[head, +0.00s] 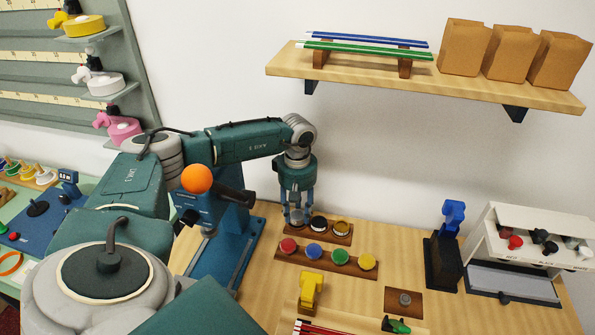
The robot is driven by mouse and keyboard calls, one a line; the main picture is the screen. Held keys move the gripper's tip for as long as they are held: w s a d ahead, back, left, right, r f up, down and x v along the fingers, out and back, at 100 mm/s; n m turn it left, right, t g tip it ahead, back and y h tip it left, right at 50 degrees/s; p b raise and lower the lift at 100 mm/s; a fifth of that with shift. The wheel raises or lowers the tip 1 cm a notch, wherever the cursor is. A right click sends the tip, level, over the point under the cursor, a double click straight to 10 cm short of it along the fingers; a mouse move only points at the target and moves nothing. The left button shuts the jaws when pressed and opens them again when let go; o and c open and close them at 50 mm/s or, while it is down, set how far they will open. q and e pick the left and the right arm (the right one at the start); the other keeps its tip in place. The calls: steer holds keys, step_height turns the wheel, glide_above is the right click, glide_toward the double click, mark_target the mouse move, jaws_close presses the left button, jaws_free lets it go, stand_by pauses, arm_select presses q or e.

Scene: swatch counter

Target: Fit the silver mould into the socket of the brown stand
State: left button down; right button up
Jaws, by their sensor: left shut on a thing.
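My left gripper (297,207) points straight down at the left end of the back brown rack (333,239). It is shut on a small silver piece, the silver mould (297,218), mostly hidden by the fingers. I cannot tell whether the mould still touches the rack. A black mould (318,223) and a gold mould (342,227) sit beside it in the same rack. The brown stand (415,312) is a low block at the front right with a grey round socket (405,298) on top. My right gripper is out of view.
A front rack (325,261) holds several coloured discs between gripper and stand. A yellow holder (311,291) stands left of the stand, and a green-black item (397,325) in front. A blue machine (228,258) stands left. A shelf (450,88) hangs above.

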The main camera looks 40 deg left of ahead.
arm_select(q)
steer(key=shift+f+b, duration=0.55)
steer(key=shift+f, duration=0.05)
stand_by(0.4)
steer(key=c, duration=1)
jaws_free()
steer(key=shift+c, duration=0.2)
steer(key=shift+r, duration=0.1)
step_height(320, 180, up, 7)
steer(key=shift+r, duration=0.2)
